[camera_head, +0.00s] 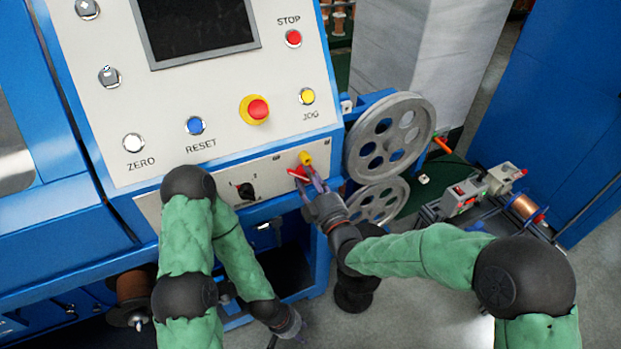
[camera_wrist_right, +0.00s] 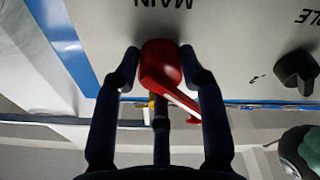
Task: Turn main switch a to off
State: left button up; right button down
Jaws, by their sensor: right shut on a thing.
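Main switch a, a red handle (camera_head: 299,173) with a yellow part (camera_head: 305,158) at its top, is on the lower front panel of the blue machine. My right gripper (camera_head: 310,180) is at the handle. In the right wrist view the red handle (camera_wrist_right: 162,68) lies between my right gripper's fingers (camera_wrist_right: 162,72), which are shut on it. An upside-down label reading MAIN is above it there. The fingers partly cover the switch in the head view. My left gripper (camera_head: 288,328) hangs low in front of the machine, near the bottom edge; its fingers are too unclear to judge.
A black rotary knob (camera_head: 246,191) is left of the switch. Above are the red emergency button (camera_head: 256,109) and the yellow JOG button (camera_head: 307,96). Grey pulley wheels (camera_head: 389,137) stand close on the right. Floor at lower right is open.

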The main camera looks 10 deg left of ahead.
jog(key=shift+s+f, duration=0.1)
jog(key=shift+f, duration=0.4)
jog(key=c, duration=0.7)
grip_release()
jog(key=shift+r, duration=0.15)
jog(key=shift+r, duration=0.2)
jog(key=v, duration=0.7)
jog(key=shift+s+d+f, duration=0.15)
jog(key=shift+s+d, duration=0.1)
jog(key=shift+d, duration=0.05)
jog(key=shift+f, duration=0.1)
